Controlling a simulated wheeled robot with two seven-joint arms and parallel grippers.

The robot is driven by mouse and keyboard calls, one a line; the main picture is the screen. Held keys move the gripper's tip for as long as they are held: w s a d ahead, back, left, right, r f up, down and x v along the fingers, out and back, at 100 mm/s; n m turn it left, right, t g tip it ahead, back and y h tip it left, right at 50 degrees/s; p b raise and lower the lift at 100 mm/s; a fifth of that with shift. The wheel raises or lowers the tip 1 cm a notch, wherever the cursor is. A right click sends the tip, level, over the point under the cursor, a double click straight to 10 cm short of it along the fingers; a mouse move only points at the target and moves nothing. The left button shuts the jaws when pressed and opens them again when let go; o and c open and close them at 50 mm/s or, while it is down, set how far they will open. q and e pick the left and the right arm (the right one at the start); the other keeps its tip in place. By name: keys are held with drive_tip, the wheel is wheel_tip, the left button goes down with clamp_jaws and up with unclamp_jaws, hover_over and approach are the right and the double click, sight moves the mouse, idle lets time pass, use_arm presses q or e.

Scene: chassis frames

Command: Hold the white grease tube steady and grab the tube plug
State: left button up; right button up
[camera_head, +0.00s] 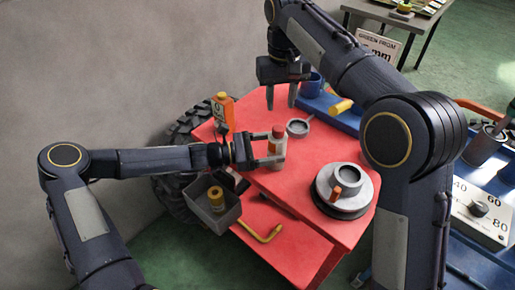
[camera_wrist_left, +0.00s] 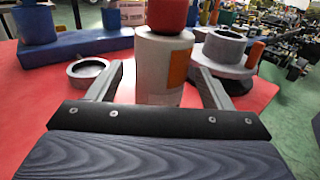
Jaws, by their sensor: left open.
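The white grease tube (camera_head: 277,149) stands upright on the red table top, with a red tube plug (camera_head: 278,131) on its top. In the left wrist view the tube (camera_wrist_left: 155,65) shows an orange label, and the plug (camera_wrist_left: 168,14) is cut off by the top edge. My left gripper (camera_head: 270,150) is open, with one finger on each side of the tube's lower part; I see gaps between the fingers and the tube in the left wrist view. My right gripper (camera_head: 281,99) is open and empty, fingers pointing down, above the table behind the plug.
An orange bottle (camera_head: 223,112) stands at the table's left edge. A grey ring-shaped dish (camera_head: 298,127) lies behind the tube. A round grey stacked part (camera_head: 342,187) sits to the right. A grey bin (camera_head: 213,203) is below my left forearm. The red table's (camera_head: 308,174) front is clear.

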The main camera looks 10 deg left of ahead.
use_arm(q)
drive_tip(key=shift+x, duration=0.9)
drive_tip(key=shift+c, duration=0.4)
